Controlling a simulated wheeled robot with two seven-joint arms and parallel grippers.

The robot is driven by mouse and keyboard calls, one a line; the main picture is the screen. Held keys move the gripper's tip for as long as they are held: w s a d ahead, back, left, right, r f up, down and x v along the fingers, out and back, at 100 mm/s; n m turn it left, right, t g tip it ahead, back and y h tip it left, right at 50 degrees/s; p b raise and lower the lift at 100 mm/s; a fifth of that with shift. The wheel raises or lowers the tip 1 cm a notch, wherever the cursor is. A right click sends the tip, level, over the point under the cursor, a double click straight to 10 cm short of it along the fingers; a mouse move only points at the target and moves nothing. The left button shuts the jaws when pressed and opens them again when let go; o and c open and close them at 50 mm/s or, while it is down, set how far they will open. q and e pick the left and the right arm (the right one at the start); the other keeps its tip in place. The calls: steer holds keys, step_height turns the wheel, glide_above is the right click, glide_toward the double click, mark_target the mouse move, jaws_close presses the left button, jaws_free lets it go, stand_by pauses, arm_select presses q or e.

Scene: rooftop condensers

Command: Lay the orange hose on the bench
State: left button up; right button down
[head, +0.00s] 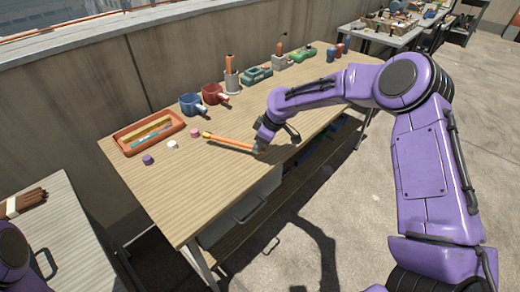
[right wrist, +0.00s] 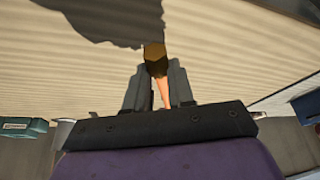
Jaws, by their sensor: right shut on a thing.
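The orange hose (head: 230,142) is a short, straight piece with a yellowish end pointing left in the head view. My right gripper (head: 260,147) is shut on its right end, near the front edge of the wooden bench (head: 190,195). In the right wrist view the hose (right wrist: 164,92) sits between the fingers (right wrist: 158,95), with a brass-coloured end (right wrist: 155,58) sticking out. The hose is over the bench top, low; I cannot tell whether it touches. My left gripper is out of view; only part of a purple arm shows at lower left.
Small purple (head: 148,160), white (head: 172,145) and pink (head: 195,133) pieces lie left of the hose. The bench's front left is clear.

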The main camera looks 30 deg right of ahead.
steer(key=shift+d+f+p, duration=0.1)
steer(key=shift+f+p, duration=0.25)
steer(key=shift+f, duration=1.35)
steer(key=shift+f, duration=0.1)
steer(key=c, duration=1)
jaws_free()
steer(key=v, duration=1.2)
steer(key=shift+w, duration=0.1)
